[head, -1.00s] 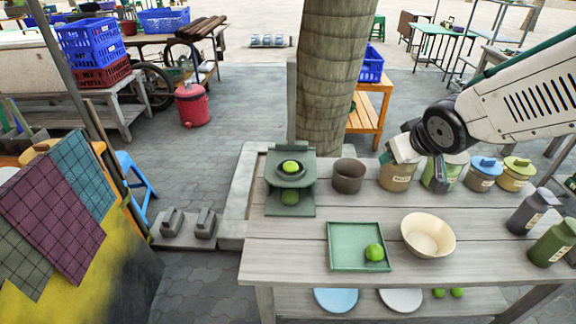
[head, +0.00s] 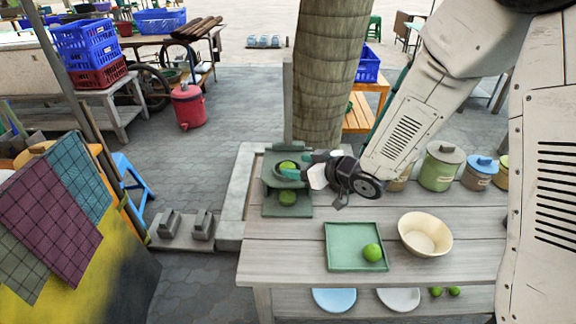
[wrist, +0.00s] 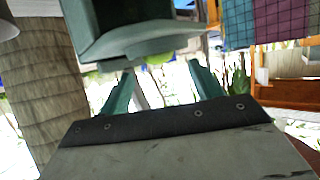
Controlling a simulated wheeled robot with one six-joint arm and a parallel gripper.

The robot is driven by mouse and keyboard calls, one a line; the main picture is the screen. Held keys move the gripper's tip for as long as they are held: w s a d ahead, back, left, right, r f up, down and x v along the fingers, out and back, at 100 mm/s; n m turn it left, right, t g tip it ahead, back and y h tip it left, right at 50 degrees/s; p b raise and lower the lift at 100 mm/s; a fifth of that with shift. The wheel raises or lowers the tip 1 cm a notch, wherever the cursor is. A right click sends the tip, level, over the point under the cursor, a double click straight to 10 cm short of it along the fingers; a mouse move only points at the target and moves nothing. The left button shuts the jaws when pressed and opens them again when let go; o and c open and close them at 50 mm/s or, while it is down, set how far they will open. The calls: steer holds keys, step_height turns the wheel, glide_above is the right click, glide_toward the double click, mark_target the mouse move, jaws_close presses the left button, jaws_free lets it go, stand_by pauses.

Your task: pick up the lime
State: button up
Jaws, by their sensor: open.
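A round green lime (head: 287,168) sits on top of a green two-level stand (head: 288,211) at the table's left end. My gripper (head: 300,165) is open with teal fingers, just right of the stand's top and close to the upper lime, partly overlapping the stand. In the wrist view the open fingers (wrist: 160,72) point toward the green stand (wrist: 135,35).
A cream bowl (head: 426,236) stands right of the tray. Lidded jars, including a green one (head: 440,168), line the table's back edge, partly behind my arm. Plates and two more limes (head: 445,292) lie on the shelf below. A tree trunk (head: 325,80) rises behind the table.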

mark_target(288, 165)
steer(key=shift+x, duration=1.45)
steer(key=c, duration=1.1)
steer(key=shift+r, duration=0.15)
steer(key=shift+c, duration=0.2)
